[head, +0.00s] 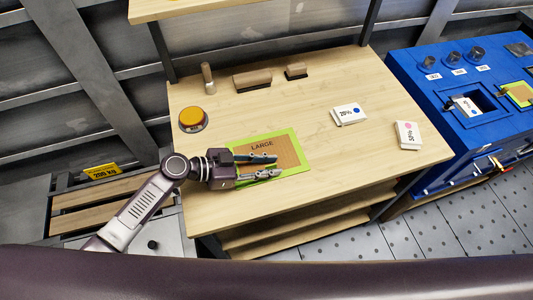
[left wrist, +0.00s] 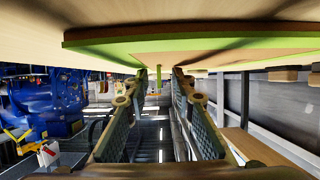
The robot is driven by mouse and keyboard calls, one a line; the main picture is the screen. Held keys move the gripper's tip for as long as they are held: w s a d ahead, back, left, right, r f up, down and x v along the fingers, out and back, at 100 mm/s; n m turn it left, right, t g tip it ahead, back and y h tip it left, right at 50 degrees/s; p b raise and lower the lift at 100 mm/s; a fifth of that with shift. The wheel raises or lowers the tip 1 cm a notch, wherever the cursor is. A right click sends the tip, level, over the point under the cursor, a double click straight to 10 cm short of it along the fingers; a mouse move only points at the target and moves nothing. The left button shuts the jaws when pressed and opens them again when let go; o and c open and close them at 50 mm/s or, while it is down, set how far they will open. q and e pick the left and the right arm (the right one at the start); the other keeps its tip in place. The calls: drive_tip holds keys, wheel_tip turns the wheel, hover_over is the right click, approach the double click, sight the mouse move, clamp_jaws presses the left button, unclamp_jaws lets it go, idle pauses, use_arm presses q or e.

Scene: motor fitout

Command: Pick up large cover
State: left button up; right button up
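A flat brown panel with a bright green border, marked LARGE (head: 262,144), lies on the wooden table. I cannot tell whether it is the large cover or a marked mat; no other piece labelled as a cover shows. My left gripper (head: 278,165) is over the panel's near part, fingers pointing right, and hides some of it. Its fingers are apart with nothing between them. In the left wrist view, the open fingers (left wrist: 160,82) are close to the green-edged panel (left wrist: 105,46), which appears at the top of the picture. My right gripper is not in view.
An orange round button (head: 191,118) is at the table's left. A blue workbench (head: 440,105) stands right. The table's middle is clear.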

use_arm(q)
clamp_jaws()
drive_tip(key=shift+r, duration=0.15)
